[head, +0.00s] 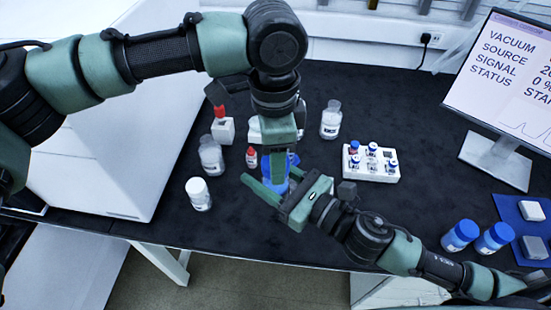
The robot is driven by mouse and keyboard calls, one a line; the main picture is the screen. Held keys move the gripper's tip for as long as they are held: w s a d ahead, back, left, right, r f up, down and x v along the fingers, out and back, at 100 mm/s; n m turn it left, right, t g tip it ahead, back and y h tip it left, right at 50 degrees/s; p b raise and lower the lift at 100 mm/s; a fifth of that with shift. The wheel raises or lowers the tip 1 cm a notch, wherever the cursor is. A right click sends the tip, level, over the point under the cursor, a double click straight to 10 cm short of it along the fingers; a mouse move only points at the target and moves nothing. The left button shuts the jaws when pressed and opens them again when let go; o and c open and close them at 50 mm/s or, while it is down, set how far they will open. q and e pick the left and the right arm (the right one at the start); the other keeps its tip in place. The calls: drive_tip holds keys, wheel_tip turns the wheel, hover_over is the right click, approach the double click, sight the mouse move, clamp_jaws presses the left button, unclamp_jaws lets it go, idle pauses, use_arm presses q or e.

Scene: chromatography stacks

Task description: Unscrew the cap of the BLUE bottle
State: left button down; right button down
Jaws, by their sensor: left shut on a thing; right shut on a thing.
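The blue bottle (280,186) stands upright on the black bench top at the middle, mostly hidden by my grippers. Blue also shows on both sides of my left gripper's tip, where its cap (293,160) is. My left gripper (280,152) comes down from above and is shut on the cap; the fingertips' exact contact is hard to see. My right gripper (279,188) reaches in from the right, lower down, with a finger on each side of the bottle, shut on its body.
Around the grippers stand a small red-capped bottle (252,157), clear bottles (211,158) (330,122), a white-capped jar (199,194) and a white vial rack (372,173). Two blue-capped bottles (460,237) (494,239) stand at right, near a monitor (507,80). The front middle bench is clear.

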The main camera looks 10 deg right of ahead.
use_arm(q)
drive_tip(key=shift+r, duration=0.45)
